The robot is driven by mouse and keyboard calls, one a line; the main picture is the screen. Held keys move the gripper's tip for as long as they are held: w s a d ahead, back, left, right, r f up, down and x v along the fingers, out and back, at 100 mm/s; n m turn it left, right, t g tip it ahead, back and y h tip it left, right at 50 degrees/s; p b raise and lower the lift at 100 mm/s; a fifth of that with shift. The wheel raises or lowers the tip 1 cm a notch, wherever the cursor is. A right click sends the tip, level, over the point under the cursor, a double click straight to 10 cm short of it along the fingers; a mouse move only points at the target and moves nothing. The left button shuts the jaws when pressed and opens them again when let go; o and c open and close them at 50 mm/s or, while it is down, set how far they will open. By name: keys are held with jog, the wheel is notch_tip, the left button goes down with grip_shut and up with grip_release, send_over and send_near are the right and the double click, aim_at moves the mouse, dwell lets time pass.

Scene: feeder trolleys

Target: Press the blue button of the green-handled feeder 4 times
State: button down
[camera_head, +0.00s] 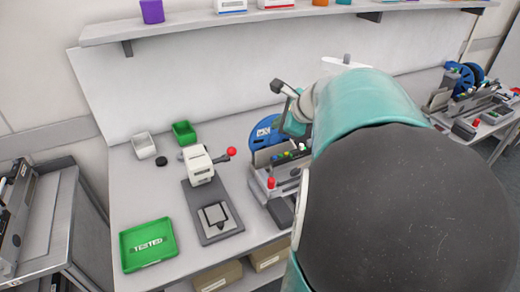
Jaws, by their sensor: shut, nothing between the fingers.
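A feeder with a blue reel (264,133) stands on the bench at the middle, left of my teal arm. Small coloured buttons (290,155) show in a row on it, too small to tell the blue one. A red knob (271,183) is at its front. My arm hides its right part, and I see no green handle on it. My gripper (296,127) is partly seen above the button row, shut and empty. I cannot tell whether it touches a button. Another feeder with blue reels (466,78) stands at the right; its handle colour is unclear.
A white press with a red ball lever (200,168) stands left of the middle feeder. A green "TESTED" tray (149,263), a white bin (144,146) and a green bin (184,132) are on the bench. A shelf (180,28) runs above. Bare bench lies around the tray.

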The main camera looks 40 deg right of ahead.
aim_at(278, 160)
jog(key=shift+f, duration=4.4)
jog(key=shift+f, duration=0.45)
jog(key=shift+f, duration=0.3)
jog(key=shift+r, duration=0.75)
jog(key=shift+r, duration=2.5)
